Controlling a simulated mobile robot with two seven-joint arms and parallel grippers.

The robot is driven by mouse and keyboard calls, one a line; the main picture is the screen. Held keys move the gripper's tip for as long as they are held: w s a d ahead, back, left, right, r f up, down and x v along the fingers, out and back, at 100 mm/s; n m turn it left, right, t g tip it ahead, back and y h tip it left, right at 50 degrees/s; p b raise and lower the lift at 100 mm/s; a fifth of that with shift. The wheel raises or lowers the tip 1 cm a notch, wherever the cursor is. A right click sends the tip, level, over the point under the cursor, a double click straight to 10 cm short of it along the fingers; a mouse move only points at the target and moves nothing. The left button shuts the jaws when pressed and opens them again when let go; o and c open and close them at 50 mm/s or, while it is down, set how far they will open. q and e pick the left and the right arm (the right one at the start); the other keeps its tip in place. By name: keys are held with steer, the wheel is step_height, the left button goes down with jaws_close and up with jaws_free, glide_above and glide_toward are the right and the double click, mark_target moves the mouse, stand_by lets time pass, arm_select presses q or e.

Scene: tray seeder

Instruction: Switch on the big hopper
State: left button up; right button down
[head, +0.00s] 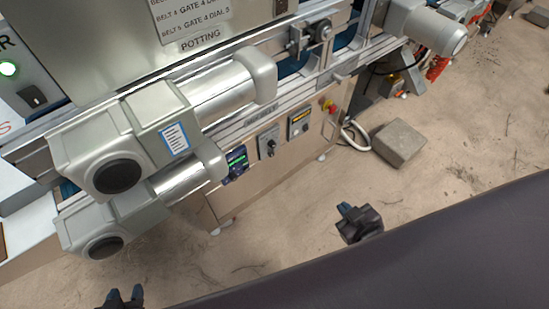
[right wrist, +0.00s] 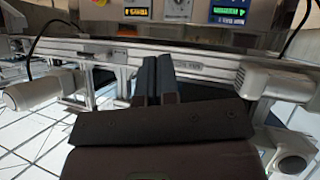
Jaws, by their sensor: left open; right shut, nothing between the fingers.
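My left gripper (head: 122,294) is open and empty at the bottom edge, well below the box. My right gripper (head: 347,213) is shut and empty over the floor, right of the machine; it also shows in the right wrist view (right wrist: 157,60).
Two motor units (head: 112,165) jut out from the conveyor frame. A lower cabinet carries a green display (head: 237,163), a dial (head: 268,143), a yellow display (head: 299,122) and a red button (head: 328,105). A grey block (head: 399,143) lies on open floor.

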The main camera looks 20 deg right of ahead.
arm_select(q)
step_height(320, 180, down, 9)
steer(key=w+d+m+b, duration=0.1)
steer(key=m+b, duration=0.1)
steer(key=b, duration=1.2)
steer(key=shift+w+d+r+h, duration=0.2)
steer(key=shift+w+h, duration=0.1)
steer(key=shift+h, duration=0.1)
arm_select(e)
steer(key=w+a+f+n+t+y, duration=0.2)
steer(key=w+f+n+y, duration=0.3)
steer(key=w+f+n, duration=1.3)
steer(key=w+f+t, duration=0.1)
steer(key=w+f, duration=0.2)
steer(key=shift+t, duration=0.3)
arm_select(q)
steer(key=shift+f+g, duration=0.1)
steer(key=shift+g, duration=0.2)
arm_select(e)
steer(key=b, duration=0.4)
glide_toward(272, 153)
steer(key=w+a+f, duration=0.2)
steer(key=w+f, duration=0.1)
steer(key=w, duration=0.3)
arm_select(q)
steer(key=shift+a+f+t, duration=0.25)
steer(key=shift+t, duration=0.45)
arm_select(e)
steer(key=shift+w+a+r, duration=0.1)
steer(key=shift+w, duration=0.4)
